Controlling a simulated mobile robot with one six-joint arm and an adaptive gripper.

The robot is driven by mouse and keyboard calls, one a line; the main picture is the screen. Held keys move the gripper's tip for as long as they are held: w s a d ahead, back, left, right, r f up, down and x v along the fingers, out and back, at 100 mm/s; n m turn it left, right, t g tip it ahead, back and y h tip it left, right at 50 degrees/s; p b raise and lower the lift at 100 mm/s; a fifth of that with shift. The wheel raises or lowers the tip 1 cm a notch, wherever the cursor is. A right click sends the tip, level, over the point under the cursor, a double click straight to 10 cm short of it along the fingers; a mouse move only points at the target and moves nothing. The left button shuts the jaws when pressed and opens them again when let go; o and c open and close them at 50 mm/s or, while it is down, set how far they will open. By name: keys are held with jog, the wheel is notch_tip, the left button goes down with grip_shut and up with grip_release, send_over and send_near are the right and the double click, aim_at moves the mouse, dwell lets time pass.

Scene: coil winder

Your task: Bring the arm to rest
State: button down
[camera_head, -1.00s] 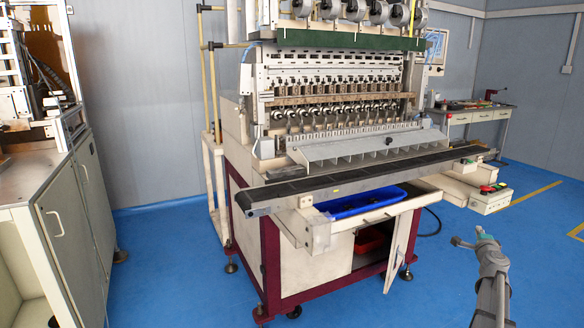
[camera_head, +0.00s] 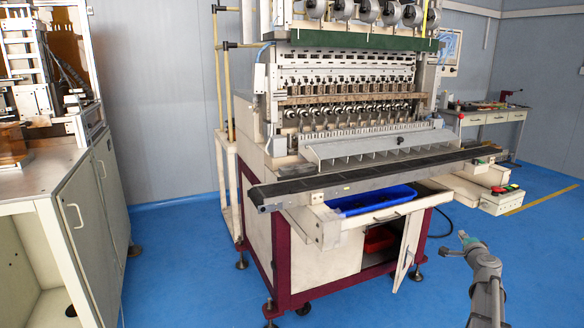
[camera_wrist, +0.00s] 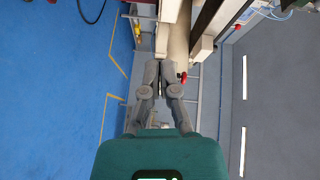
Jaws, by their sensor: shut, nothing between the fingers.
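In the head view my arm rises at the lower right, and the small gripper end (camera_head: 464,245) is above the blue floor, to the right of the winder's open cabinet door. It is apart from the coil winder (camera_head: 305,235) and touches nothing that I can see.
The winder's conveyor belt (camera_head: 360,177) juts out over an open drawer with a blue tray (camera_head: 375,200). The cabinet door (camera_head: 405,250) stands open. A control box (camera_head: 502,200) sticks out at right. A cream cabinet (camera_head: 85,215) stands left. Blue floor (camera_head: 540,270) is clear at right.

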jog(key=s+a+f+n+g+y, duration=0.1)
jog(key=a+f+n+g+y, duration=0.2)
jog(key=a, duration=0.7)
jog(key=a+f+n+g+y, duration=0.1)
jog(key=a+f+n+y, duration=0.3)
jog(key=a, duration=0.6)
jog(key=s+a+f+n+g+y, duration=0.15)
jog(key=a+n, duration=0.35)
jog(key=a, duration=0.6)
jog(key=s+a+f+n+g+h, duration=0.2)
jog(key=s+a+f+n+g, duration=0.25)
jog(key=s+a, duration=0.4)
jog(key=s+a+f+n+g+h, duration=0.2)
jog(key=s+a+f+n+g, duration=0.3)
jog(key=s, duration=0.6)
notch_tip(320, 180, up, 31)
jog(key=a+m+g+p, duration=0.1)
jog(key=m+p, duration=0.1)
jog(key=p, duration=2.8)
jog(key=shift+s+g+p, duration=0.3)
jog(key=shift+s+p, duration=0.05)
jog(key=shift+s, duration=0.05)
jog(key=shift+a+r, duration=0.1)
jog(key=shift+a, duration=0.1)
